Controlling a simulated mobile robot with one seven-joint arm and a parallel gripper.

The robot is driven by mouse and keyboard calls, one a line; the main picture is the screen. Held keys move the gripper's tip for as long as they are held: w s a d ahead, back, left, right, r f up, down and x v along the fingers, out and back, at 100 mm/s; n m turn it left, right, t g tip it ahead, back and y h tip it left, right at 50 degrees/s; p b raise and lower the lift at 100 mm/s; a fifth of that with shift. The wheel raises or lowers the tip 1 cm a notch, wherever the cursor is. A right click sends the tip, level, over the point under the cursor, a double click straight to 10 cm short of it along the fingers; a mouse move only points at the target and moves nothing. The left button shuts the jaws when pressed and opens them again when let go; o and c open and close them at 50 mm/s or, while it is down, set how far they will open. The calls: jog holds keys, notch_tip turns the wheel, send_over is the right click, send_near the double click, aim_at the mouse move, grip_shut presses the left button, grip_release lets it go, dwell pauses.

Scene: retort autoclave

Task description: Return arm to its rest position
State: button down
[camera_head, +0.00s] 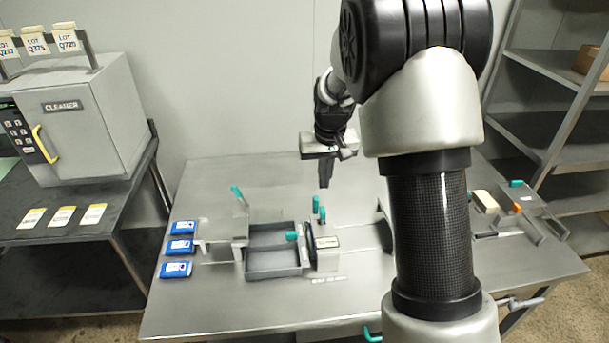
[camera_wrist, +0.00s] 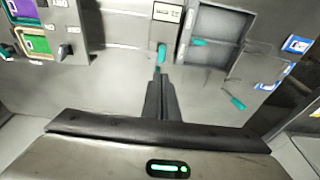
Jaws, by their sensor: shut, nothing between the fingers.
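My gripper (camera_head: 325,174) hangs in the air above the back middle of the steel table (camera_head: 220,300), fingers pointing down. In the wrist view my gripper (camera_wrist: 158,76) shows its two dark fingers closed together with nothing between them. My raised arm stands in the foreground of the head view and hides part of the table's right half. Below and in front of the gripper is a fixture with a grey tray (camera_head: 274,275) and teal handles (camera_head: 318,210). The gripper looks apart from all of these.
Three blue packs (camera_head: 178,247) lie on the table's left edge. A cleaner box (camera_head: 85,125) stands on a dark side table at left, with white cards (camera_head: 62,216) in front. Metal shelves (camera_head: 560,110) stand at right. A yellowish block (camera_head: 486,202) sits at the table's right. The table's back left is clear.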

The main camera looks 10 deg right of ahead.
jog(key=s+r+t+p, duration=0.2)
jog(key=s+r+p, duration=0.1)
jog(key=s+r, duration=1.65)
jog(key=s+t, duration=0.1)
jog(key=s, duration=1)
jog(key=shift+s+r, duration=0.15)
jog(key=shift+r, duration=0.15)
